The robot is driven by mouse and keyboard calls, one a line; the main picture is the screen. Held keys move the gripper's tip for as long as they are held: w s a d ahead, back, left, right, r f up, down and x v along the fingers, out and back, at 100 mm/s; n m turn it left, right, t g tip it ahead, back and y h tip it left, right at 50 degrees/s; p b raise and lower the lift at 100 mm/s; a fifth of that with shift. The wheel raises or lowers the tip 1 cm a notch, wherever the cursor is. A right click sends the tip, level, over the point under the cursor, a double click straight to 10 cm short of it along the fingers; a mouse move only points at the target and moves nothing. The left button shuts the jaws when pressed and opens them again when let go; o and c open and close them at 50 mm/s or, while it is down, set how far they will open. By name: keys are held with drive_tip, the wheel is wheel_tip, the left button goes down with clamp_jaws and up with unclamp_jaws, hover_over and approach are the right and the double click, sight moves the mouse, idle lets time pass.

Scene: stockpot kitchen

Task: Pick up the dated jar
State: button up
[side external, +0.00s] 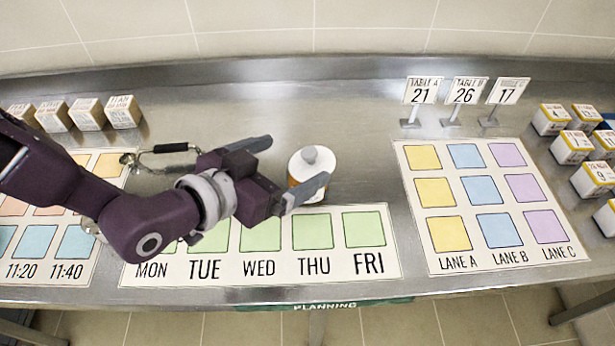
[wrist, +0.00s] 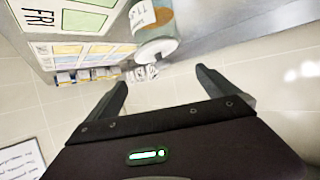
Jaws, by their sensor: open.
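One finger hides part of the jar in the side view.
The weekday mat (side external: 287,270) lies in front of the jar. The lane mat (side external: 440,158) lies to the right. Number signs (side external: 465,91) stand behind it, and several boxes (side external: 576,147) sit at far right. More boxes (side external: 88,114) and a metal tool (side external: 131,160) are at left.

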sight(297, 180)
wheel_tip(297, 180, down, 6)
drive_tip(key=shift+r, duration=0.2)
drive_tip(key=x, duration=0.7)
drive_tip(key=shift+w+a+f, duration=0.25)
drive_tip(key=shift+a+f, duration=0.05)
drive_tip(key=shift+f, duration=0.1)
drive_tip(key=shift+r, duration=0.1)
drive_tip(key=c, duration=2.1)
wheel_tip(297, 180, up, 10)
